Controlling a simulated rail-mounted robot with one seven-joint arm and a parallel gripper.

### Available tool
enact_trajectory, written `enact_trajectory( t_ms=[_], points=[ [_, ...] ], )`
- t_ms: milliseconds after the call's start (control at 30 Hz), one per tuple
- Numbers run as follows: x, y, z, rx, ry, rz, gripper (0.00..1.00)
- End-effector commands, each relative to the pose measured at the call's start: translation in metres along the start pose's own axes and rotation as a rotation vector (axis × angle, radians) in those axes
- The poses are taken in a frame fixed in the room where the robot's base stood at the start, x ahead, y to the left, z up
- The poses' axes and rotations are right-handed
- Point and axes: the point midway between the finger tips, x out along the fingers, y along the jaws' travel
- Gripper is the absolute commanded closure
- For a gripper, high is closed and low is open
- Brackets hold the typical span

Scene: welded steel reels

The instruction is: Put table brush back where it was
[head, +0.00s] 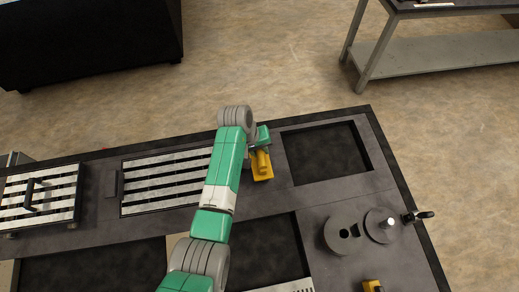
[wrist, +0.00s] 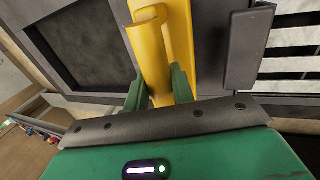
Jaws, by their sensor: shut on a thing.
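A yellow tool, seemingly the table brush (head: 262,169), has an upright handle above a wider flat yellow part in the head view. No bristles show. My gripper (wrist: 158,86) is shut on it, with the green fingers on either side of the yellow handle in the wrist view. The brush (wrist: 163,45) runs up out of the wrist picture, so its far end is hidden. In the head view it is over the dark strip between the slatted panel and the rear right recess. I cannot tell whether it touches the table.
The dark worktable has a slatted panel (head: 165,180), a square rear recess (head: 327,152) and a front recess (head: 268,252). Two round grey parts (head: 345,235) and a crank handle (head: 420,216) are at the right. Another yellow item (head: 372,286) shows at the bottom edge.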

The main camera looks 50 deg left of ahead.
Motion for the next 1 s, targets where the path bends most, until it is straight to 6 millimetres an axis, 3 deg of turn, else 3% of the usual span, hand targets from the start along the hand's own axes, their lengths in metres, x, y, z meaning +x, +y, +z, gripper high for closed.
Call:
enact_trajectory(
  t_ms=[333, 367, 467, 767, 867, 1000],
  points=[
    [0.004, -0.001, 0.0, 0.001, 0.001, 0.001, 1.0],
    [0.004, -0.001, 0.0, 0.001, 0.0, 0.001, 0.72],
    [0.003, -0.001, 0.0, 0.001, 0.0, 0.0, 0.54],
    [-0.001, 0.001, -0.001, 0.001, 0.001, 0.001, 0.54],
    [-0.016, 0.001, -0.001, 0.001, 0.004, 0.002, 0.54],
    [-0.052, 0.001, -0.001, 0.0, 0.005, 0.003, 0.54]
  ],
)
